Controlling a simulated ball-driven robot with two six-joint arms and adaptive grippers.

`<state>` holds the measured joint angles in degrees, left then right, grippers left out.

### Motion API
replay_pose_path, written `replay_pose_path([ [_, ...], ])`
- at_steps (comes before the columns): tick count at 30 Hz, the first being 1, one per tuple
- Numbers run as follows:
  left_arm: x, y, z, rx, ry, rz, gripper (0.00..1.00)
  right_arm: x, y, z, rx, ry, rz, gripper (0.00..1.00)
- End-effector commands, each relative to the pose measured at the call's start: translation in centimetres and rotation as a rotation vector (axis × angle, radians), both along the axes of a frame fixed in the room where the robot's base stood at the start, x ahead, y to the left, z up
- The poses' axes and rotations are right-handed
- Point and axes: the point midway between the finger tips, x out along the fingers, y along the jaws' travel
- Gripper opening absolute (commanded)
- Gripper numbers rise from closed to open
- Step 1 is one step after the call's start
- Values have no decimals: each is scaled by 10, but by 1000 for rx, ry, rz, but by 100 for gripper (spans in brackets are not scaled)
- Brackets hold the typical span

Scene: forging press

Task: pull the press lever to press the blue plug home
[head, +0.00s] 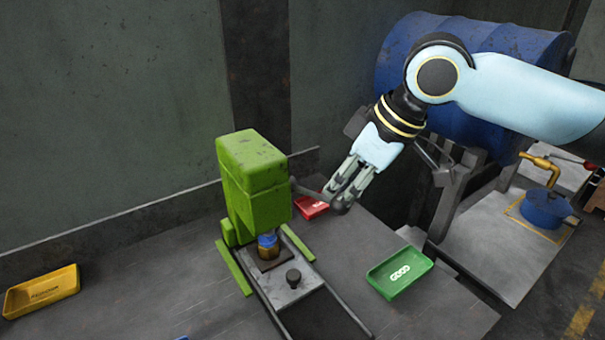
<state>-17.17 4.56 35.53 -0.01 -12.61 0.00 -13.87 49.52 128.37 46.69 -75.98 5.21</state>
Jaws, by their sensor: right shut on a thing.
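The green press (254,190) stands on the grey table, left of the picture's middle. The blue plug (267,240) sits on top of a brass-coloured part under the press head, on a dark plate. How deep the plug sits is too small to tell. The press lever (308,191) is a dark bar that sticks out from the right side of the press, roughly level. My right gripper (340,201) reaches down from the upper right and is shut on the lever's outer end, which its fingers mostly hide. My left gripper is not in view.
A red tray (311,206) lies behind the lever. A green tray (386,281) marked GOOD lies to the right, and a yellow tray (40,296) at far left. A dark knob (293,277) stands on the press's front slide. A blue drum (490,50) is behind my right arm.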

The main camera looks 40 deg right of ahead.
Motion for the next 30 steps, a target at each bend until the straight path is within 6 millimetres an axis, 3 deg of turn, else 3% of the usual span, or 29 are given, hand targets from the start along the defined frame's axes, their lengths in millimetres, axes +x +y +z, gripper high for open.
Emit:
replay_pose_path([
  [6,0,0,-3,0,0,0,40,-3,-2,-12,-3,0,-3,0],
  [30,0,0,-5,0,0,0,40,-5,-2,-17,-4,-1,-2,0],
])
